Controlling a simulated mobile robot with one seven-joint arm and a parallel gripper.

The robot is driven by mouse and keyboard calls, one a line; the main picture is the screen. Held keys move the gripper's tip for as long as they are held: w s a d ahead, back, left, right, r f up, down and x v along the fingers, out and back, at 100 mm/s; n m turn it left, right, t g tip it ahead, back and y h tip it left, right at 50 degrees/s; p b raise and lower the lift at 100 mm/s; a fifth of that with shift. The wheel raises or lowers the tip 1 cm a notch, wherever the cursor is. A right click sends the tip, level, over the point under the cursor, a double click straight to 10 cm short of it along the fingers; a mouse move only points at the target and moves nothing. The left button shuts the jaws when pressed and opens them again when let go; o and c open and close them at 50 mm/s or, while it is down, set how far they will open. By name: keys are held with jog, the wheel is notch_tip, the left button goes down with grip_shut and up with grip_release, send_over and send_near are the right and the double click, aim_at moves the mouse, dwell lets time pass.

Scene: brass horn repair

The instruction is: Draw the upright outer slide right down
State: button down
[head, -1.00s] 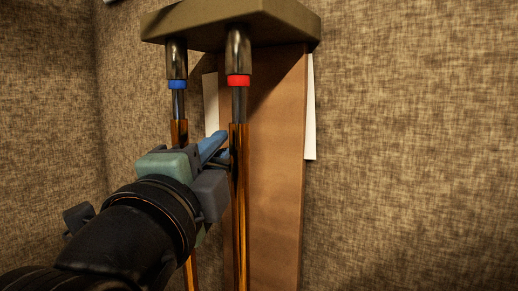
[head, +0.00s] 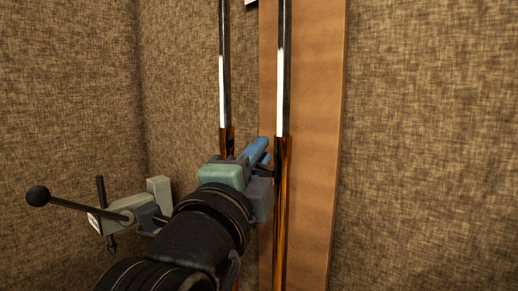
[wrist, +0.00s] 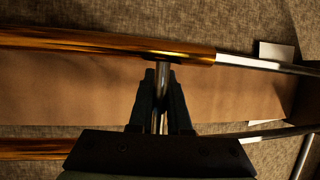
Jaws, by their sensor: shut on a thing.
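The outer slide is two upright brass tubes; the right one (head: 282,190) shows below its bright inner tube (head: 283,70), and the left one (head: 227,140) is mostly behind my arm. Long stretches of both silver inner tubes are bare above the brass. My gripper (head: 262,158) is at the slide, just below the tops of the brass tubes. In the wrist view my gripper (wrist: 161,95) is shut on the slide's silver cross brace (wrist: 162,75), which runs between the two brass tubes (wrist: 100,42). The slide's lower end is hidden or out of view.
A brown board (head: 315,170) stands upright close behind the slide. A grey clamp (head: 135,210) with a ball-ended lever (head: 38,196) stands to the left of my arm. Woven-textured walls (head: 430,150) surround it. White sheets (wrist: 275,52) show beside the board.

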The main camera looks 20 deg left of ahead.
jog(key=shift+w+f+b, duration=0.1)
jog(key=shift+f+b, duration=1.15)
jog(key=shift+f, duration=1.15)
jog(key=c, duration=0.9)
grip_release()
jog(key=shift+o, duration=0.2)
jog(key=s+f+b, duration=0.2)
jog(key=s+b, duration=0.3)
jog(key=s, duration=0.6)
jog(key=shift+d, duration=0.25)
jog(key=shift+s+f+b, duration=0.1)
jog(key=shift+f+b, duration=0.1)
jog(key=shift+b, duration=0.55)
